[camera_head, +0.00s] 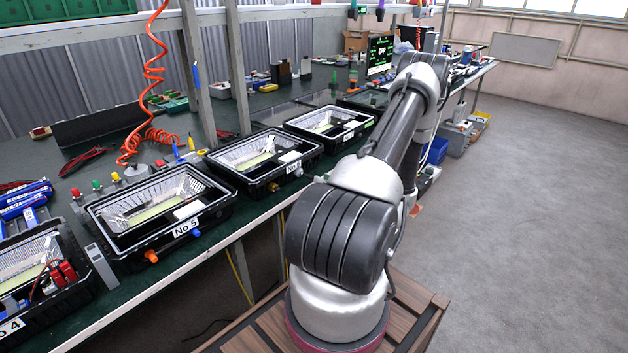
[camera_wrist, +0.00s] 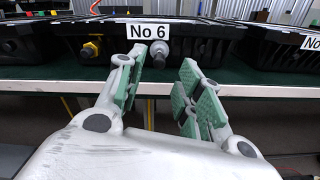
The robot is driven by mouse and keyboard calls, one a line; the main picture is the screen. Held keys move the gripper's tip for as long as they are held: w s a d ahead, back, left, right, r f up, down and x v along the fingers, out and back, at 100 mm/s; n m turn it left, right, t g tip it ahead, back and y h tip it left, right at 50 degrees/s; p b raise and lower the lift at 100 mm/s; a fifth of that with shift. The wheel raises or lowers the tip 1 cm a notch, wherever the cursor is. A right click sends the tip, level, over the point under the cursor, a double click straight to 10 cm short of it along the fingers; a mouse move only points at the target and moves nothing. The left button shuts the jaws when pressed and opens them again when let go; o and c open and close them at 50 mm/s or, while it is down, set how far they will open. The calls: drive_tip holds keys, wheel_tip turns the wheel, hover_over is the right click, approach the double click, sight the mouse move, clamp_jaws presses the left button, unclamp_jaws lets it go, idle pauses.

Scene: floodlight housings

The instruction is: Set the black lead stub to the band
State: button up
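The No 6 floodlight housing (camera_wrist: 215,40) fills the top of the wrist view, a black box with a white "No 6" label. A grey fitting (camera_wrist: 160,48) sticks out of its front just below the label, and a yellow fitting (camera_wrist: 88,49) sits further left. I cannot tell a separate black lead stub or a band from the dark housing front. My gripper (camera_wrist: 164,64) is open and empty, its green-padded fingers pointing at the housing front. The grey fitting shows between the fingertips, apparently beyond them. In the head view the gripper is not visible.
In the head view several floodlight housings stand in a row along the green bench, including No 5 (camera_head: 155,218) with orange and blue fittings. Orange coiled hose (camera_head: 150,85) hangs above the bench. The grey floor (camera_head: 530,230) on the right is clear.

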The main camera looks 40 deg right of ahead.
drive_tip(key=s, duration=0.5)
drive_tip(key=shift+s+d, duration=0.2)
drive_tip(key=shift+s, duration=0.2)
